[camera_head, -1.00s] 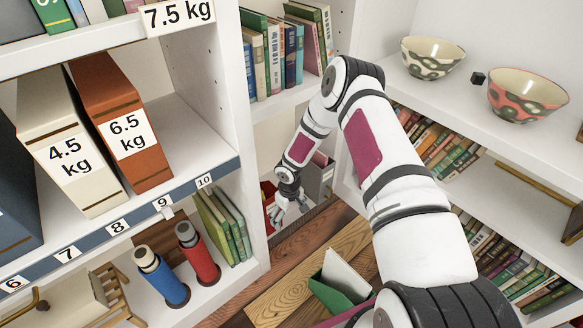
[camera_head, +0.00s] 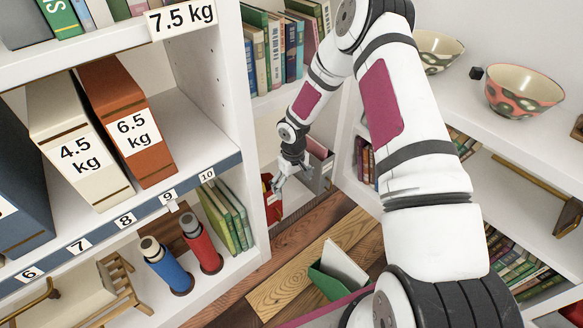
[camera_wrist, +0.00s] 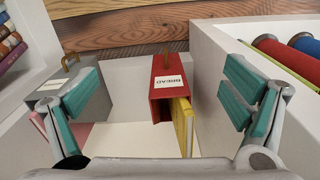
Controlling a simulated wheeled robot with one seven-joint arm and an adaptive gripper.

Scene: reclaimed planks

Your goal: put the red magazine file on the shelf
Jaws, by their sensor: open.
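In the head view the red file (camera_head: 272,204) shows only in part, behind the left bookcase's edge. My gripper (camera_wrist: 163,92) is open and empty, its teal-padded fingers wide apart on either side of the file in the wrist view. In the head view my gripper (camera_head: 280,180) is just above and beside the red file. I cannot tell how far above.
A grey file (camera_wrist: 52,88) with something pink in it stands left of the red one. A white wall (camera_wrist: 215,75) is close on the right. The left bookcase holds a cream file (camera_head: 80,145) and an orange-brown file (camera_head: 125,120). A green box (camera_head: 330,285) is on the floor.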

